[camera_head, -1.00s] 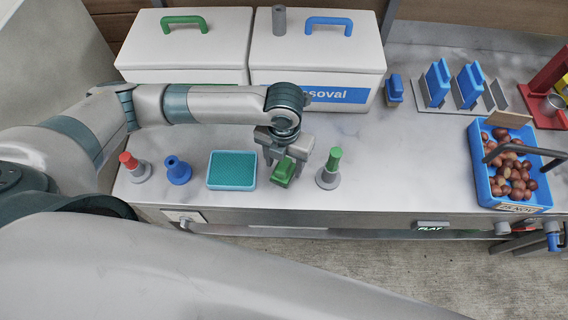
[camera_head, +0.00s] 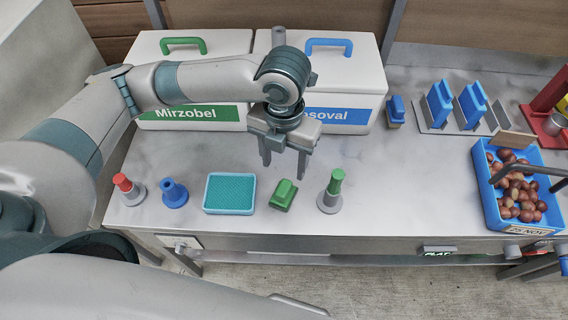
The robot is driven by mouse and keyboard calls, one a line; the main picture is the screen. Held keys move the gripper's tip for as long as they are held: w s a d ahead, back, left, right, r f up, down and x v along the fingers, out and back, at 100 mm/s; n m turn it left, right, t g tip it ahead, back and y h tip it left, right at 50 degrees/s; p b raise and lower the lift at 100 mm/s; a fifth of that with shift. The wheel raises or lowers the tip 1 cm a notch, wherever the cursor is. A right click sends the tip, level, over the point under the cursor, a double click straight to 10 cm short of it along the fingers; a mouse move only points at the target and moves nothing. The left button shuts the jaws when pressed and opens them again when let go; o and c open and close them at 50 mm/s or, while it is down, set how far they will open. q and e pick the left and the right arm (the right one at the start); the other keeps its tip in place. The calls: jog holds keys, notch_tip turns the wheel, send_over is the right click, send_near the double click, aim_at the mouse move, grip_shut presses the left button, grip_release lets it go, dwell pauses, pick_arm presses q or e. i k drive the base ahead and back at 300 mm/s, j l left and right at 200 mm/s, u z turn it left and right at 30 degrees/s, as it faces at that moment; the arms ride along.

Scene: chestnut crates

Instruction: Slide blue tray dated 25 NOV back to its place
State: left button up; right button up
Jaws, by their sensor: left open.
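The blue tray (camera_head: 491,207) labelled 25 NOV stands at the right end of the counter, filled with brown chestnuts (camera_head: 518,190). A dark grey bar-like part crosses over its right side and hides some of it. My left gripper (camera_head: 284,172) points down above the middle of the counter, in front of the white box marked "...soval". It is open, with nothing between its fingers, and is well to the left of the tray. I cannot make out my right gripper.
A green stamp-like block (camera_head: 284,195) lies between a teal pad (camera_head: 230,193) and a green-topped stamp (camera_head: 331,192). Red and blue stamps stand at left. Two lidded white boxes (camera_head: 360,75) and a rack with blue pieces (camera_head: 452,108) stand behind.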

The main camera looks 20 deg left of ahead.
aim_at(517, 193)
jog(key=k+j+z, duration=0.15)
jog(key=z, duration=0.65)
jog(key=i+z, duration=0.2)
jog(key=z, duration=0.25)
